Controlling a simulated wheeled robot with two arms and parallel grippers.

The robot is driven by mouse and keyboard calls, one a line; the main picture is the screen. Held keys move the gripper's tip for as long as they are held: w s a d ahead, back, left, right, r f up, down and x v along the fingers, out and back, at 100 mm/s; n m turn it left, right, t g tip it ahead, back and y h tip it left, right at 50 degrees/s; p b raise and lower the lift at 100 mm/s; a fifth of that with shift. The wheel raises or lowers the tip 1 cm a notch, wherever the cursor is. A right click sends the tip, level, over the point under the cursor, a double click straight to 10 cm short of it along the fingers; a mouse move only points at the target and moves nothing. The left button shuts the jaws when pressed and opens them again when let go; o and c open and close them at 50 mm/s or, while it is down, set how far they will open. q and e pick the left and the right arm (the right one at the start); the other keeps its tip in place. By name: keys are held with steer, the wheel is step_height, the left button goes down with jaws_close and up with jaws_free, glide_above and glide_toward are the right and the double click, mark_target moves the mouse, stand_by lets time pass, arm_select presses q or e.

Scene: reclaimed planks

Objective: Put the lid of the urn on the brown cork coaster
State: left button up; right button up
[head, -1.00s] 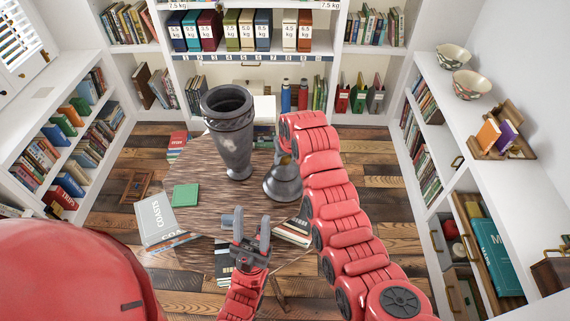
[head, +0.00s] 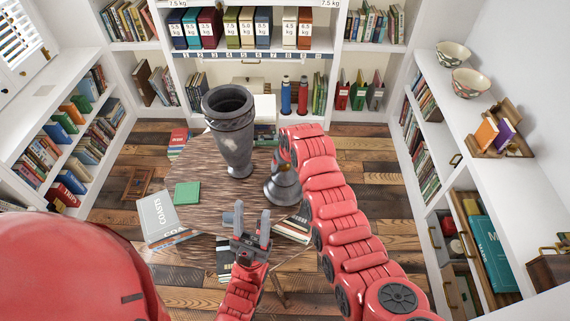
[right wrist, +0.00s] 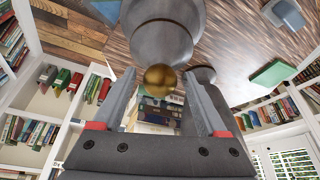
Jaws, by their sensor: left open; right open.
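The grey urn (head: 234,140) stands open-topped on the round wooden table (head: 215,215). Its grey bell-shaped lid (head: 283,187) sits to the urn's right, knob up. In the right wrist view the lid (right wrist: 162,38) has a brass-coloured knob (right wrist: 160,79). My right gripper (right wrist: 163,86) is open, its fingers on either side of the knob with gaps visible. In the head view my right arm hides most of that gripper. My left gripper (head: 252,222) is open and empty over the near part of the table. I cannot make out the brown cork coaster.
A flat green square (head: 187,193) lies on the table's left. Books (head: 160,218) lie at its left front edge, with more books (head: 293,229) at the right front. Shelves surround the plank floor. The table's middle is clear.

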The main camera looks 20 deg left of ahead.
steer(key=shift+r, duration=0.25)
steer(key=shift+s+r, duration=0.15)
steer(key=shift+r, duration=0.15)
steer(key=b+v, duration=0.2)
steer(key=v, duration=0.9)
steer(key=shift+d+r, duration=0.1)
